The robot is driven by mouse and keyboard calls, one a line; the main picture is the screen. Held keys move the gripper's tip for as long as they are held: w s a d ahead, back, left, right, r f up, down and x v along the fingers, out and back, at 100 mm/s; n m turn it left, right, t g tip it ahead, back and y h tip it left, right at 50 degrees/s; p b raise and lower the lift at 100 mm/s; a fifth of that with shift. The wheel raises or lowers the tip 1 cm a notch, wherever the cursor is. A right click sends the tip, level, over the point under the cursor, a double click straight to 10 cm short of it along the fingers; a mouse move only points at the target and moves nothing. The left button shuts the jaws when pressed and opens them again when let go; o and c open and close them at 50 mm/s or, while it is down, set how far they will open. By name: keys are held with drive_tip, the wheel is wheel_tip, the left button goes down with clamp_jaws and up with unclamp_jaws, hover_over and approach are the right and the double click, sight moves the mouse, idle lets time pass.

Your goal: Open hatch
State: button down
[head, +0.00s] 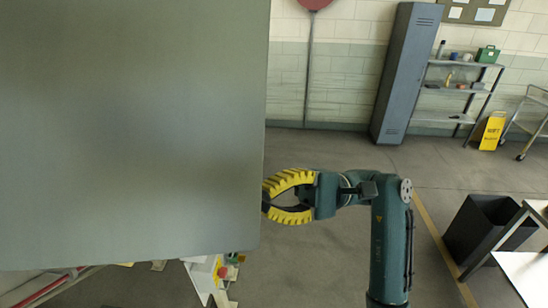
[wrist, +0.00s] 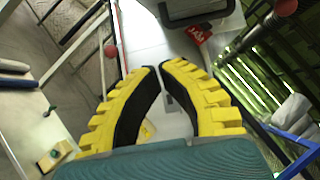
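A large flat grey panel (head: 130,120) fills the left of the head view, close to the camera; it may be the hatch, but I see no hinge or handle on it. My gripper (head: 266,196) has yellow ribbed fingers with dark inner pads. It is at the panel's lower right edge, and the panel partly hides its fingertips. In the wrist view the gripper's tips (wrist: 158,68) nearly meet, with nothing visible held between them. Beyond them is a pale surface (wrist: 150,45). I cannot tell whether the tips touch anything.
A dark-framed object (wrist: 195,10) and a red label (wrist: 198,33) lie beyond the fingers. A locker (head: 407,75), shelves (head: 460,90) and a yellow sign (head: 490,130) stand by the back wall. A black bin (head: 485,230) is at right. Floor between is clear.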

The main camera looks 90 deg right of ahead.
sight(201, 223)
drive_tip(key=w+a+r+p, duration=0.1)
drive_tip(key=w+a, duration=0.1)
drive_tip(key=w+a+r+p, duration=0.1)
drive_tip(key=w+a+r, duration=0.1)
drive_tip(key=w, duration=0.1)
drive_tip(key=w+a+r+p, duration=0.1)
drive_tip(key=w+a, duration=0.1)
drive_tip(key=a, duration=0.1)
drive_tip(key=shift+w+a+r, duration=0.1)
drive_tip(key=shift+w+r, duration=0.1)
drive_tip(key=shift+r, duration=0.05)
drive_tip(key=shift+s+a+r, duration=0.15)
drive_tip(key=shift+s+a, duration=0.05)
drive_tip(key=shift+a, duration=0.25)
drive_tip(key=shift+p, duration=0.3)
